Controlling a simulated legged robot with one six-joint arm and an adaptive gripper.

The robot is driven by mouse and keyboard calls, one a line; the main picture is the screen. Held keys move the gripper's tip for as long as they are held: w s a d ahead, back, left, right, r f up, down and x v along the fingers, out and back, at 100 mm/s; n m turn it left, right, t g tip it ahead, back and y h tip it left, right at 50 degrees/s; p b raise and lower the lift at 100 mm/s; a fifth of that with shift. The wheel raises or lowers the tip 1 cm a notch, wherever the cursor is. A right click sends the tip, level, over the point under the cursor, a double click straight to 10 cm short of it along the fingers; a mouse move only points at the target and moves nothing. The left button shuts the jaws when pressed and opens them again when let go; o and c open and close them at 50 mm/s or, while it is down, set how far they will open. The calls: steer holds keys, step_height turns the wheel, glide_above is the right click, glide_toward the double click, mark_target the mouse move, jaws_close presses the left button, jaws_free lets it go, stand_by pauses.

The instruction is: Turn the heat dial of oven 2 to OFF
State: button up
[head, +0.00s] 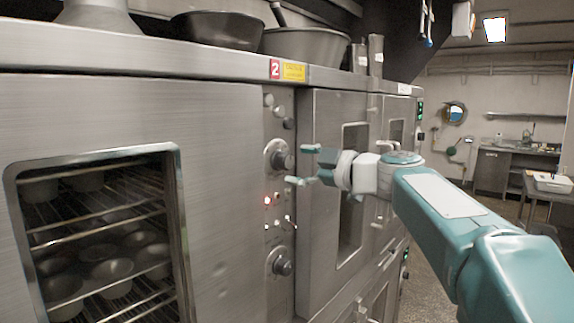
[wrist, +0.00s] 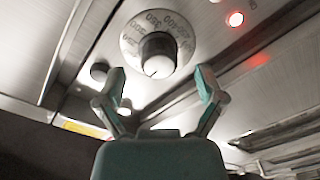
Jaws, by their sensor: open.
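Oven 2 (head: 95,110) is the steel oven at the left in the head view, under a red "2" label (head: 275,69). Its control strip has an upper dial (head: 281,158) and a lower dial (head: 281,265). In the wrist view a dial (wrist: 157,56) sits on a round plate with temperature numbers, 350 and 400 among them. It has a dark knob with a pale face. My gripper (head: 300,165) is open and empty beside the upper dial. In the wrist view my gripper (wrist: 160,88) has its fingers spread, one each side below the knob, apart from it.
A red lamp (head: 267,200) glows between the dials; it also shows in the wrist view (wrist: 235,19). Small switches (head: 289,222) sit near it. An oven door (head: 330,200) lies right of the strip. Pans (head: 305,44) stand on top.

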steer(key=v, duration=0.8)
steer(key=shift+d, duration=0.2)
steer(key=shift+s+f, duration=0.15)
steer(key=shift+s, duration=0.05)
steer(key=s+f+m+g+h, duration=0.3)
steer(key=s+f+m+h, duration=0.45)
steer(key=s+f, duration=0.6)
steer(key=s+d+f+m+g+h, duration=0.1)
steer(key=s+d+f+m+h, duration=0.2)
steer(key=s+f+m, duration=0.3)
steer(key=s+d+f+m+h, duration=0.3)
steer(key=s+f+m, duration=0.3)
steer(key=f, duration=0.6)
steer(key=shift+s+d+g+h, duration=0.4)
steer(key=shift+s+d, duration=0.2)
steer(key=shift+s, duration=0.3)
steer(key=shift+f+m, duration=0.1)
steer(key=shift+m, duration=0.15)
steer(key=shift+c, duration=0.4)
